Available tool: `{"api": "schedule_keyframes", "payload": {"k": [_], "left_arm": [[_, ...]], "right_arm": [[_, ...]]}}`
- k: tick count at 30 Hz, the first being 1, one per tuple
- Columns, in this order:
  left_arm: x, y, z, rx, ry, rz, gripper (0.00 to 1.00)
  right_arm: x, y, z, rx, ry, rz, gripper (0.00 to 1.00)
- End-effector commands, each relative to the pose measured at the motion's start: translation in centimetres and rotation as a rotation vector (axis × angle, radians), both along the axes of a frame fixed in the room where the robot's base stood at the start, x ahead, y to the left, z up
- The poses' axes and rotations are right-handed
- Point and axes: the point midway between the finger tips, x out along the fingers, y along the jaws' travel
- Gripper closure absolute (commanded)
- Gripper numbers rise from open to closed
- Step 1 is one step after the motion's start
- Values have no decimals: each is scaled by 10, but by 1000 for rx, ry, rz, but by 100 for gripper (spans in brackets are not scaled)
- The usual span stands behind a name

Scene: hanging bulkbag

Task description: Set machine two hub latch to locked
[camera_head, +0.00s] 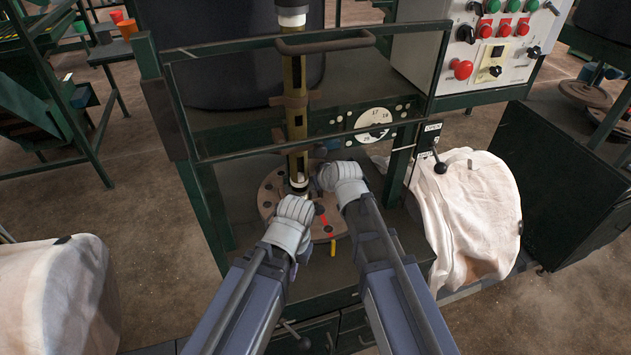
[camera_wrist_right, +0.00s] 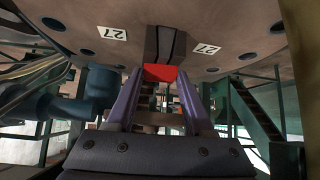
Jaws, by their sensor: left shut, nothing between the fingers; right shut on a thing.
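A round brown hub disc (camera_head: 270,196) with holes sits at the base of the vertical post in the head view. A red latch piece (camera_head: 324,219) shows on its front part, with a yellow mark (camera_head: 333,247) at the rim below. In the right wrist view my right gripper (camera_wrist_right: 160,76) is shut on the red piece (camera_wrist_right: 160,72), beside a dark grooved block (camera_wrist_right: 165,45) on the disc. Labels reading 27 flank the block. My left gripper (camera_head: 295,210) is shut and empty over the disc's left front; its fingertips are hard to make out.
A green frame with a horizontal bar (camera_head: 300,145) stands around the post. A black-knobbed lever (camera_head: 440,167) by an OPEN sign (camera_head: 432,127) is at right, near a pale cloth bag (camera_head: 470,215). A control panel (camera_head: 490,40) stands behind. Another pale bag (camera_head: 55,295) is at left.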

Motion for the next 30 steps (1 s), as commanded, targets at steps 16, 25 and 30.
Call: {"api": "schedule_keyframes", "payload": {"k": [16,25,30], "left_arm": [[0,0,0,0,0,0,100],[0,0,0,0,0,0,100],[0,0,0,0,0,0,100]], "right_arm": [[0,0,0,1,0,-8,24],[0,0,0,1,-1,-6,18],[1,-1,-1,0,3,30,18]]}}
